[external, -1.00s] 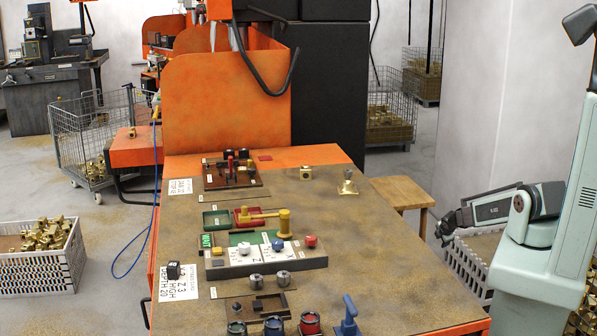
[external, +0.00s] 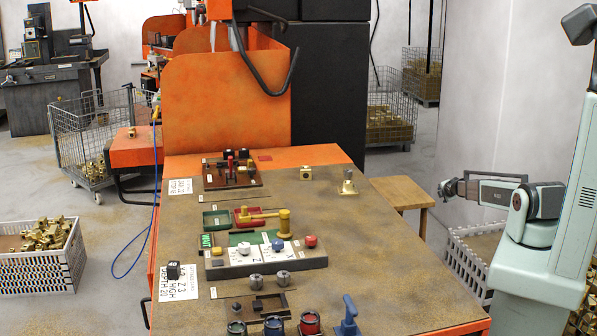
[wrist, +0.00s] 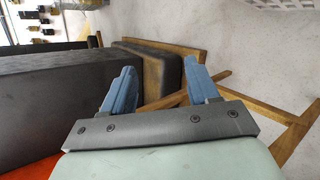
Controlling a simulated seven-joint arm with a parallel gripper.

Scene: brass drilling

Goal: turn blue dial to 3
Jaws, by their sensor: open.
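The blue dial (external: 277,245) sits on a white scale card on the grey panel (external: 225,271) in the external view. A white dial (external: 245,248) is to its left and a red knob (external: 310,240) to its right. The marks around the blue dial are too small to read, so its setting cannot be told. My gripper (external: 446,189) is off the table's right side, far from the dial. In the wrist view my gripper's blue fingers (wrist: 158,90) are wide apart with nothing between them.
The table holds a yellow hammer-shaped piece (external: 284,221), a blue-handled tool (external: 348,315) and several round pots at the front. A wooden stool (external: 398,192) stands beside the table, near my gripper. The right half of the tabletop is mostly bare.

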